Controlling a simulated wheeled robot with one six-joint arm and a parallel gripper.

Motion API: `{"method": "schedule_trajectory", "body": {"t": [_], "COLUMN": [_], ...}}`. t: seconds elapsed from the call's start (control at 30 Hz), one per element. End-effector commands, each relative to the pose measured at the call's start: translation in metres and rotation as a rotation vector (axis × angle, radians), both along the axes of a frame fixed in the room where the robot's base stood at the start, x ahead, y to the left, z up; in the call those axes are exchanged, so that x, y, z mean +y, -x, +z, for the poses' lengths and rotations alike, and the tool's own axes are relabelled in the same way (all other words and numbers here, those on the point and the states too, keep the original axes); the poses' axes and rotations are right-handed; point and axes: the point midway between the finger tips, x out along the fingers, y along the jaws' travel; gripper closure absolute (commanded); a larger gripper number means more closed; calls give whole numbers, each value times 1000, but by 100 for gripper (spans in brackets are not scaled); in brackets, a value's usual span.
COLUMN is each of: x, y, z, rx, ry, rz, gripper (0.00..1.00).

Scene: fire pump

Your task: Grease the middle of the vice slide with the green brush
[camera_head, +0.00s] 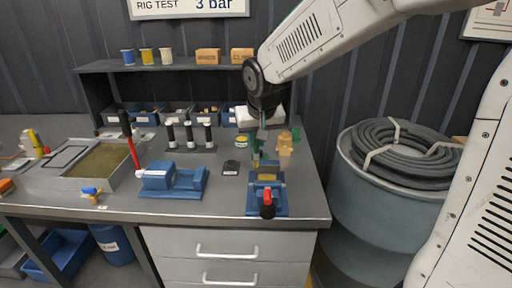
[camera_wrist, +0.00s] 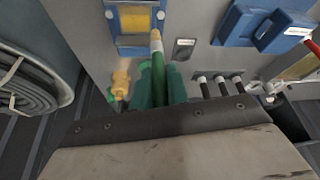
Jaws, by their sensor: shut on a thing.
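My gripper (camera_wrist: 158,82) has green fingers and is shut on the green brush (camera_wrist: 158,68), whose pale tip points away from me. In the head view my gripper (camera_head: 262,150) hangs over the right part of the bench, just behind the blue vice (camera_head: 281,207) with a red-tipped handle. The vice (camera_wrist: 133,48) also shows at the top of the wrist view. A yellow patch (camera_wrist: 134,19) lies between its blue parts, on the slide. The brush tip appears beside the patch's lower right; I cannot tell whether it touches. The fingers partly hide the brush handle.
A tan fitting (camera_head: 285,147) stands right of my gripper, and a yellow tin (camera_head: 242,140) to its left. A dark label plate (camera_head: 231,168) and another blue fixture (camera_head: 185,189) lie farther left. A drum with coiled hose (camera_head: 380,195) stands beyond the bench's right edge.

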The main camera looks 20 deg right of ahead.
Motion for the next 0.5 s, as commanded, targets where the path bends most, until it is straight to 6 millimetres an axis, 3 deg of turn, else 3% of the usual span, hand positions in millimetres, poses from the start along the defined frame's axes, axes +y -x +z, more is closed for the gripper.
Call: {"method": "schedule_trajectory", "body": {"t": [0.2,0.5], "x": [1,1], "y": [0,0], "z": [16,20], "rx": [-2,-1], "ry": [0,0], "rz": [2,1], "gripper": [100,100]}}
